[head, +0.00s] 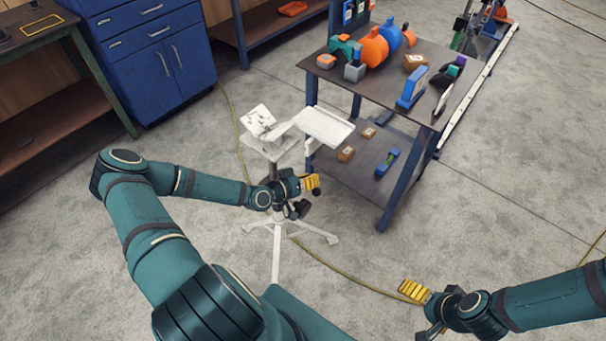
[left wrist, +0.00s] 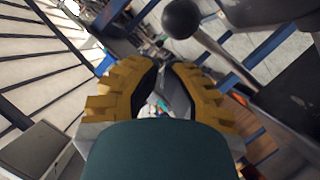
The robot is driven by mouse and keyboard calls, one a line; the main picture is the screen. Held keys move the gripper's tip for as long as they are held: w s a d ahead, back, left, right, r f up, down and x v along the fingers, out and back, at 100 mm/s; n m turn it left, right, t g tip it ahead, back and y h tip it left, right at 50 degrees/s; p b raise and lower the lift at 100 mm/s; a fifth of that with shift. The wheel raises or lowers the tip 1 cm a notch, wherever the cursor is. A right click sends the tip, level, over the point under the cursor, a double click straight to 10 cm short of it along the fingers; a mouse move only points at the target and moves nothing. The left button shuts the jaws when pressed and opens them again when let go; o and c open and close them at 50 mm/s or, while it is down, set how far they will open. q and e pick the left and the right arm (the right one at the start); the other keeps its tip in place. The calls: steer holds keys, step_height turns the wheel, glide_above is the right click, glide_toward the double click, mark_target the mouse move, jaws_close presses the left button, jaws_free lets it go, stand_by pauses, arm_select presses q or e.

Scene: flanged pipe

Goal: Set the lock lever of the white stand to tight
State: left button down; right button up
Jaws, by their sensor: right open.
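The white stand (head: 276,240) stands on the floor left of the shelf table, its top carrying tilted white plates (head: 324,126). My left gripper (head: 312,184) is beside the stand's post, below its top. In the left wrist view a lever with a round black knob (left wrist: 183,18) and a metal rod (left wrist: 226,62) is above and right of the left gripper (left wrist: 166,68), apart from its fingers in the picture. A narrow gap shows between those fingers, with nothing clearly held. Which way the lever is set cannot be told. My right gripper (head: 420,308) is open and empty, low at the right.
The shelf table (head: 440,108) with pipe parts, including an orange one (head: 374,48), stands right of the stand. A blue cabinet (head: 150,50) is at the back left. A yellow cable (head: 350,278) crosses the floor.

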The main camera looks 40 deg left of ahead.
mark_target(313, 190)
arm_select(q)
steer(key=shift+s+d+f, duration=0.1)
steer(key=shift+d+f, duration=0.25)
steer(key=shift+f, duration=0.05)
steer(key=shift+d+f+m+p, duration=0.25)
steer(key=shift+m+p, duration=0.05)
steer(key=shift+p, duration=0.05)
steer(key=shift+d+f+m+y, duration=0.2)
steer(key=shift+f+m+y, duration=0.1)
steer(key=shift+f, duration=0.05)
steer(key=shift+d+f+m+y+p, duration=0.15)
steer(key=shift+f+m+y+p, duration=0.2)
steer(key=shift+f, duration=0.5)
